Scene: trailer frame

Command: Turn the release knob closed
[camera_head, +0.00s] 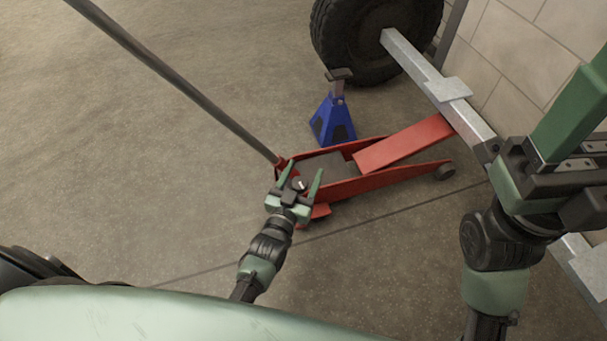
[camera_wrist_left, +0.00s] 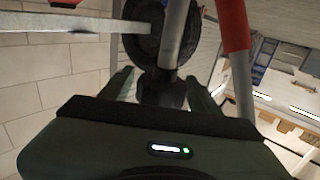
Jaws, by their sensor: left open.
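The red floor jack (camera_head: 400,146) stands on the floor, its long handle (camera_head: 180,82) slanting up to the left. The dark release knob (camera_head: 299,184), with a small pale mark, shows at the jack's handle end. My left gripper (camera_head: 304,168) is open, its two green fingers on either side of the knob. In the left wrist view a dark round part (camera_wrist_left: 160,90), seemingly the knob, sits between the open fingers (camera_wrist_left: 158,75). Contact with the fingers is unclear. My right gripper (camera_head: 575,115) is at the right, over the metal beam; its opening is not clear.
A blue jack stand (camera_head: 333,118) stands just behind the jack. A black tyre (camera_head: 368,40) and the grey trailer beam (camera_head: 430,80) run along the right, near a block wall (camera_head: 535,45). The jack's lift arm reaches the beam. The concrete floor at left is clear.

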